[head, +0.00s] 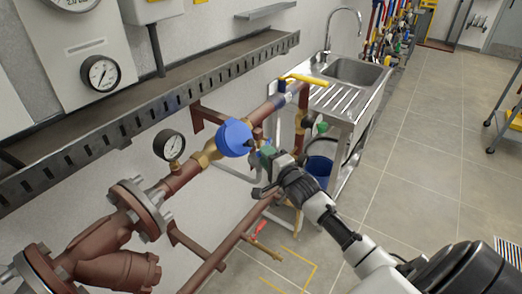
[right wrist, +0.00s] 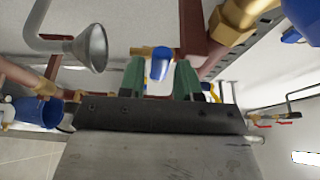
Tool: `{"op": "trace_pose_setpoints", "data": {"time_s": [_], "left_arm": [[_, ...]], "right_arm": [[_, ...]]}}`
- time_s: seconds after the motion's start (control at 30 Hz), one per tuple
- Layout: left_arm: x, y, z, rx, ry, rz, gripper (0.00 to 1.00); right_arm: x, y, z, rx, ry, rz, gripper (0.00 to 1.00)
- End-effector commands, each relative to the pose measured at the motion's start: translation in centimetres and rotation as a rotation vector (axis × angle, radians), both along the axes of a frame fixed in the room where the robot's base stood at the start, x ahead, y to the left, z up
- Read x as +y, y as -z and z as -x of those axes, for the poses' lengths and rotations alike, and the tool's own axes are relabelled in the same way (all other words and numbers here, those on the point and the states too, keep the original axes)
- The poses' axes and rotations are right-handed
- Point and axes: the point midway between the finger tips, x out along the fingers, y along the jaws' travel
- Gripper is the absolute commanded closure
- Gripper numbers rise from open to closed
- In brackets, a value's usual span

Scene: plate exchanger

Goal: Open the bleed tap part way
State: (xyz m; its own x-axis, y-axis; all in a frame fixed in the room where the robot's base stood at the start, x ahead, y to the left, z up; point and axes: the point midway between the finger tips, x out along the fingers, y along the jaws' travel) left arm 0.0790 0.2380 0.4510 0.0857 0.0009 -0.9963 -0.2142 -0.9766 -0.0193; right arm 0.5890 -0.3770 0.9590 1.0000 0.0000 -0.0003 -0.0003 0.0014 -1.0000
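The small tap with a blue handle (right wrist: 159,66) and a brass body (right wrist: 141,51) shows in the right wrist view, ahead of my right gripper (right wrist: 160,80). It appears to be the bleed tap. The two green fingers stand apart, one on each side of the blue handle in the picture, with no clear contact. In the head view my right gripper (head: 268,156) is at the pipework, just right of a large blue round part (head: 234,138). It hides the tap there. My left gripper is not in view.
A grey funnel (right wrist: 88,48) hangs left of the fingers in the wrist view. A copper pipe with a gauge (head: 169,145), a yellow lever (head: 303,78) and a red-handled valve (head: 259,229) surround the arm. A blue bucket (head: 320,168) stands under the sink (head: 352,72).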

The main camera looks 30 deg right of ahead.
Motion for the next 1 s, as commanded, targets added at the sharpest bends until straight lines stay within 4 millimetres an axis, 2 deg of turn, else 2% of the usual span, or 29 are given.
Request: {"op": "trace_pose_setpoints", "data": {"time_s": [0.1,0.2,0.57,0.77,0.8,1.0], "left_arm": [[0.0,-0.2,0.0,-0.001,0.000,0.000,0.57],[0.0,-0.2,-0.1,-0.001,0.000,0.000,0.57],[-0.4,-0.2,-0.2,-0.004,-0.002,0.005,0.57],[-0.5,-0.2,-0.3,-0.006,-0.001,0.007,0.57],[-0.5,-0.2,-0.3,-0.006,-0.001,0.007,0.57],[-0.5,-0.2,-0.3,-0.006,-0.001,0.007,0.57]], "right_arm": [[0.0,-0.1,-1.7,0.000,0.001,0.001,0.67],[0.0,0.0,-2.5,0.001,0.000,0.001,0.67],[0.0,0.1,-3.0,0.001,0.000,0.001,0.67],[0.0,0.1,-3.0,0.001,0.000,0.001,0.98],[0.0,0.1,-3.0,0.001,0.000,0.001,1.00],[0.0,0.1,-3.0,0.001,0.000,0.002,1.00]]}}
